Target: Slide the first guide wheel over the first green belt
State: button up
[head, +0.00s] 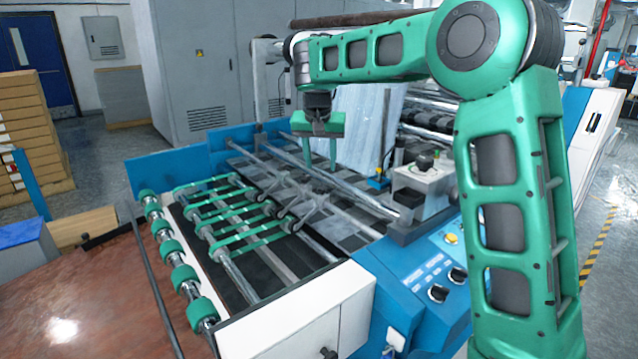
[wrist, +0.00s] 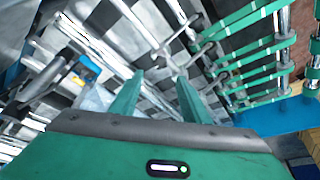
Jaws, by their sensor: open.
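Several green belts (head: 240,240) run side by side over rollers at the front left of the machine. They also show at the upper right of the wrist view (wrist: 245,60). Grey metal guide wheels on arms (head: 285,190) sit along a bar just behind the belts; I cannot tell which is the first. One guide arm (wrist: 165,50) shows just beyond my fingertips in the wrist view. My gripper (head: 321,157) points down above the machine bed, to the right of and behind the guide wheels. Its two green fingers (wrist: 158,78) are apart with nothing held between them.
Long metal bars (head: 340,185) cross the bed close to my gripper. A grey box with a black knob (head: 424,180) stands to the right. The blue control panel (head: 440,275) is at the front right. A brown table (head: 70,290) lies to the left. The space above the belts is clear.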

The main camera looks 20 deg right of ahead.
aim_at(322, 187)
jog(key=x, duration=0.9)
grip_shut()
jog(key=shift+s, duration=0.15)
